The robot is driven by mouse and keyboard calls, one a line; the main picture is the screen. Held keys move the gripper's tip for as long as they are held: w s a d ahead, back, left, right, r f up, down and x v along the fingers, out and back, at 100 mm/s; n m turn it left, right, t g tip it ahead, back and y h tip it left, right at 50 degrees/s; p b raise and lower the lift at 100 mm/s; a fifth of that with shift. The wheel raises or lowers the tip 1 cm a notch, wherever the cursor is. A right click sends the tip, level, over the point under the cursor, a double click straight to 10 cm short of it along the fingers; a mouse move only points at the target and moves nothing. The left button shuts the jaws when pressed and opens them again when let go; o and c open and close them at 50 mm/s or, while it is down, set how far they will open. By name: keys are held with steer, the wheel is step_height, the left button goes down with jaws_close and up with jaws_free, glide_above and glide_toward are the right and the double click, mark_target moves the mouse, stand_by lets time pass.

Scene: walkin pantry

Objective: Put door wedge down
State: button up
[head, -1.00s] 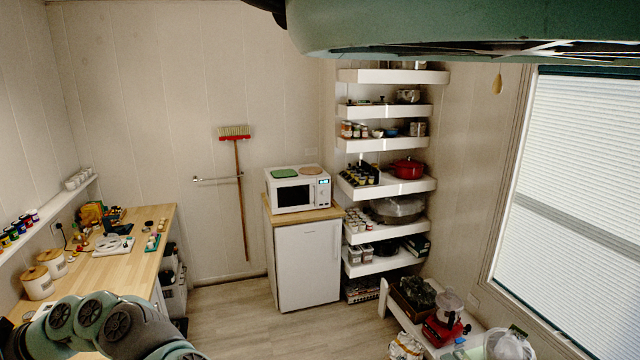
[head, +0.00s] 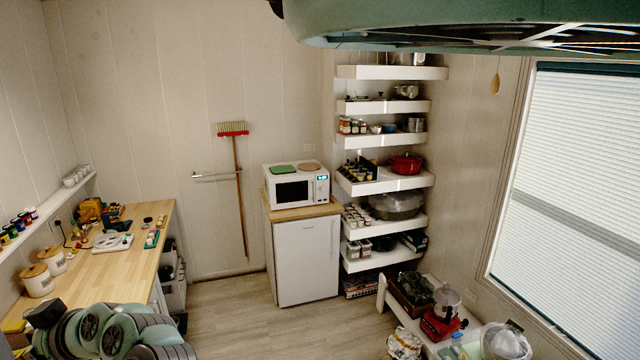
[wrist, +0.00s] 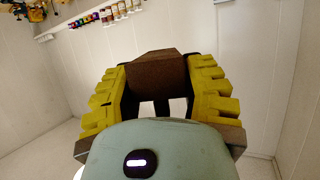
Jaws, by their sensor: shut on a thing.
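The door wedge (wrist: 155,82) is a brown block in the wrist view. It sits between the yellow ribbed finger pads of my gripper (wrist: 157,95), which is shut on it. The wedge is held up in front of pale walls, and no surface shows directly under it. In the head view my arm fills the lower left corner, over the near end of the wooden counter (head: 135,262). I cannot make out the wedge in the head view.
The counter holds two white canisters (head: 38,280), a white tray (head: 112,243) and small items, with bare wood around them. A wall shelf (head: 50,210) with jars runs above it. A fridge with a microwave (head: 297,187) and stacked shelves stand at the back. The floor (head: 240,325) is open.

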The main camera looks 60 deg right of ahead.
steer(key=w+a+f+n+g+y+b, duration=0.1)
steer(key=a+f+b, duration=0.8)
steer(key=f, duration=0.3)
steer(key=w+a+f+n+g+y+b, duration=0.1)
steer(key=a+f+n+y+b, duration=0.1)
steer(key=a+f+b, duration=0.6)
steer(key=w+a+f+n+g+y+b, duration=0.1)
steer(key=w+a+f+b, duration=0.1)
steer(key=a+f+b, duration=0.7)
steer(key=shift+a+f+n+b, duration=0.3)
steer(key=shift+f+b, duration=2.95)
steer(key=shift+f, duration=0.85)
step_height(320, 180, down, 27)
steer(key=b, duration=1.4)
steer(key=shift+w+d+r, duration=0.15)
steer(key=shift+f, duration=0.5)
steer(key=shift+f+b, duration=0.1)
steer(key=shift+b, duration=0.25)
